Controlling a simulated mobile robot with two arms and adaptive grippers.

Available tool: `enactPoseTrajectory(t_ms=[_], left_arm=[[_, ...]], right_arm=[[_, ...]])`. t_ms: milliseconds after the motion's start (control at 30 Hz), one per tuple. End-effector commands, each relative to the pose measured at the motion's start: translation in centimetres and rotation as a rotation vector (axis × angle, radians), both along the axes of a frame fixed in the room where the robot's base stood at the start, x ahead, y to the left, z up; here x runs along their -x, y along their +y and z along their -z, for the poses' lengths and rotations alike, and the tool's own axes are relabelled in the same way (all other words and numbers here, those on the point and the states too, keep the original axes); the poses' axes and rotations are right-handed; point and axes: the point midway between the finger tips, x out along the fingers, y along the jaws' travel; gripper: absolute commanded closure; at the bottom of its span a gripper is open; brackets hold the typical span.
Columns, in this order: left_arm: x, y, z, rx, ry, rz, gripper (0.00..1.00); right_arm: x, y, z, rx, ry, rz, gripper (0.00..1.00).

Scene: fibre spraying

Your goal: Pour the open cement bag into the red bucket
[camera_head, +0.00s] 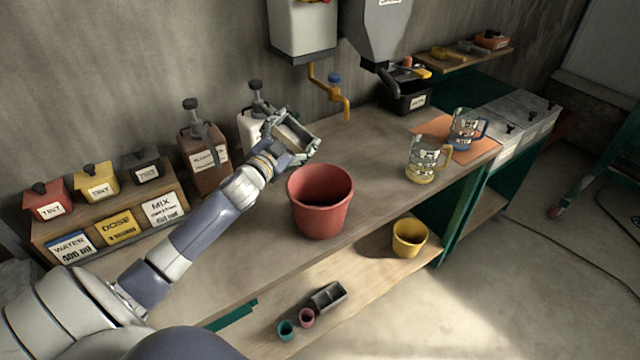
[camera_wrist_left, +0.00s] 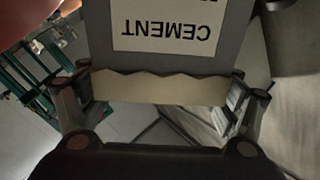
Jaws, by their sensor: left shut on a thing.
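The red bucket (camera_head: 320,205) stands on the workbench, upright and open at the top, and looks dark inside. My left gripper (camera_head: 300,148) is behind and slightly left of the bucket, above the bench. It is shut on the grey cement bag (camera_head: 290,132). In the left wrist view the bag (camera_wrist_left: 165,65) is between the two fingers, with a CEMENT label upside down and a jagged pale edge. A red surface, likely the bucket (camera_wrist_left: 25,8), shows at that view's top left corner. The bag's contents are hidden. My right gripper is not in view.
Clear measuring jugs (camera_head: 425,160) (camera_head: 467,130) stand to the right on the bench. A brown canister (camera_head: 203,155) and labelled boxes (camera_head: 118,230) stand left. A yellow tap (camera_head: 335,97) and grey hopper (camera_head: 378,35) are behind. A yellow bucket (camera_head: 409,238) sits on the lower shelf.

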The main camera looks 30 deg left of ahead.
Motion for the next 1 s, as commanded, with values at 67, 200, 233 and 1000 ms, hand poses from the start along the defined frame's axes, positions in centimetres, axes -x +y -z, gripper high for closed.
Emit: enactPoseTrajectory(t_ms=[67, 200, 233, 1000], left_arm=[[-0.1, -0.2, -0.5, -0.014, -0.005, 0.002, 0.84], [-0.1, -0.4, -0.8, -0.035, -0.005, 0.002, 0.84], [-0.1, -0.5, -0.8, -0.039, -0.004, 0.002, 0.84], [-0.2, -1.3, -0.1, -0.142, 0.011, 0.001, 0.84]], right_arm=[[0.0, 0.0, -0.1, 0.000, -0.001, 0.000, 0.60], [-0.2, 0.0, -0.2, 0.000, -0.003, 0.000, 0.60], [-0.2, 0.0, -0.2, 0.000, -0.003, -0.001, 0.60], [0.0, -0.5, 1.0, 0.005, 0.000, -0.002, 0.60]])
